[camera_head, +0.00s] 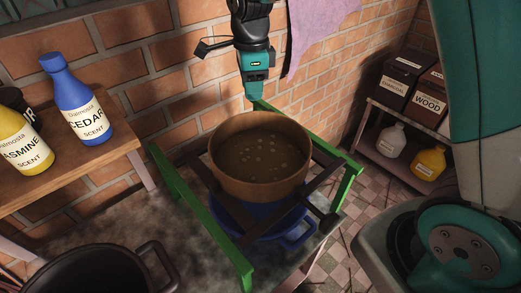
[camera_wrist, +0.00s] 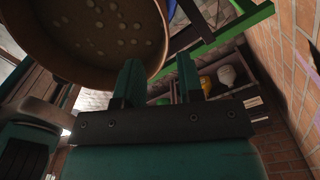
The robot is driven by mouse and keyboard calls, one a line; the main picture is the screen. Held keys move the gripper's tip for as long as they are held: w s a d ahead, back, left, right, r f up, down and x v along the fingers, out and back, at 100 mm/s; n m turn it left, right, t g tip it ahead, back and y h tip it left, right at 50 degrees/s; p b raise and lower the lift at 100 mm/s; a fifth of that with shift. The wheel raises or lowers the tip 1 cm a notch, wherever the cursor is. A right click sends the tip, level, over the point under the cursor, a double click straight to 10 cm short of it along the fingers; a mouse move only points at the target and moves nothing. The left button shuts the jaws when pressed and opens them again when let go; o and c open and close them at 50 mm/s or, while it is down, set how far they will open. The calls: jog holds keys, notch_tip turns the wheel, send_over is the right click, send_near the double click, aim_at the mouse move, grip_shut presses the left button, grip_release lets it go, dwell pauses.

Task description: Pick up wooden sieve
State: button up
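The wooden sieve (camera_head: 258,178) is a round brown pan with small pale holes in its bottom. It rests on dark crossbars of a green frame (camera_head: 347,188), above a blue container (camera_head: 262,222). My gripper (camera_head: 253,96) points down at the sieve's far rim. In the wrist view, my gripper (camera_wrist: 158,62) is open, its two fingers apart. The sieve (camera_wrist: 100,28) fills the upper left there; its rim passes between the fingers as seen, one over the inside and one outside. I cannot tell whether the fingertips reach below the rim.
A wooden shelf (camera_head: 120,148) at left holds a blue cedar bottle (camera_head: 76,100) and a yellow jasmine bottle (camera_head: 22,140). A black pot (camera_head: 90,270) stands at front left. A brick wall (camera_head: 190,75) is close behind. A shelf (camera_head: 385,160) with boxes and bottles stands right.

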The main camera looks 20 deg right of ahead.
aim_at(252, 114)
notch_tip(252, 114, down, 5)
jog(key=shift+r+p, duration=0.2)
jog(key=shift+p, duration=0.3)
jog(key=shift+w+a+f+p, duration=0.1)
jog(key=shift+f+p, duration=0.6)
jog(key=shift+f, duration=0.65)
jog(key=shift+w+f+p, duration=0.1)
jog(key=shift+f+p, duration=0.6)
jog(key=shift+f, duration=0.65)
grip_shut()
